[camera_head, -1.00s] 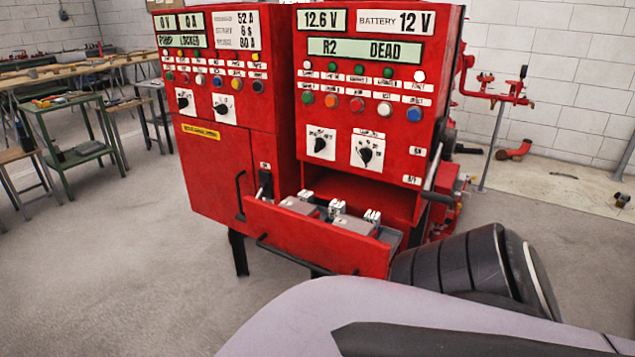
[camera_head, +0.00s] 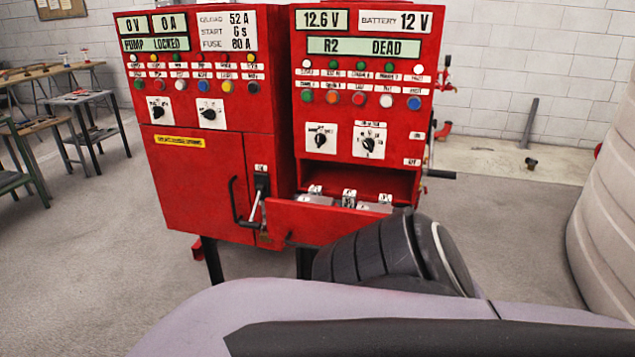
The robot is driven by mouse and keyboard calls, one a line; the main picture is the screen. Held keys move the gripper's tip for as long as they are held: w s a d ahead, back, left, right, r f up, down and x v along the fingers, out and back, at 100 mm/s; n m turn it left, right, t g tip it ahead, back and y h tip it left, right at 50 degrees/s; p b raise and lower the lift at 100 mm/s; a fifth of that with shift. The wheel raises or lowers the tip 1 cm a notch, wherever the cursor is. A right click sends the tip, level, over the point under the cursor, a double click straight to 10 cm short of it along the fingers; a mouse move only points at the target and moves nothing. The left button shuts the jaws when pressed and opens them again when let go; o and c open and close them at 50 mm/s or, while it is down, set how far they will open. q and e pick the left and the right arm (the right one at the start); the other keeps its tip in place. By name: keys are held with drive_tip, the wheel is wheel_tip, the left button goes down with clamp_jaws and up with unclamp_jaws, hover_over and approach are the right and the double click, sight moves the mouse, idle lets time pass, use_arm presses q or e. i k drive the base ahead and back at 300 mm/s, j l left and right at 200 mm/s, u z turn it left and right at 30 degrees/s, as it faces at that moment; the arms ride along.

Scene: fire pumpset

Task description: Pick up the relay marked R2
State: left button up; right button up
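A red drawer (camera_head: 310,222) stands open at the bottom of the right-hand red cabinet (camera_head: 340,165). The cabinet's display (camera_head: 365,47) reads "R2 DEAD". My arm, coming in from the lower right, has a dark ribbed joint that covers the drawer's right front. Neither gripper is visible.
The left-hand red cabinet (camera_head: 200,180) adjoins, with a black door handle (camera_head: 236,203) and a lever (camera_head: 256,208) beside the drawer. A large beige ribbed object (camera_head: 605,200) stands at the right. Work tables (camera_head: 45,125) are at the left.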

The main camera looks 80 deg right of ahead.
sight(348, 198)
drive_tip(key=i+z, duration=0.35)
drive_tip(key=z, duration=0.15)
drive_tip(key=i+j+z, duration=0.1)
drive_tip(key=i+z, duration=0.5)
drive_tip(key=z, duration=0.3)
drive_tip(key=i+z, duration=0.2)
drive_tip(key=z, duration=0.25)
drive_tip(key=i+j+z, duration=0.1)
drive_tip(key=z, duration=0.35)
drive_tip(key=i+j+z, duration=0.15)
drive_tip(key=z, duration=0.3)
drive_tip(key=i+j+z, duration=0.15)
drive_tip(key=z, duration=0.3)
drive_tip(key=j+z, duration=0.3)
drive_tip(key=z, duration=0.15)
drive_tip(key=i+j+z, duration=0.1)
drive_tip(key=j+z, duration=0.15)
drive_tip(key=z, duration=0.2)
drive_tip(key=j+z, duration=0.6)
drive_tip(key=i+j, duration=0.05)
drive_tip(key=j, duration=0.05)
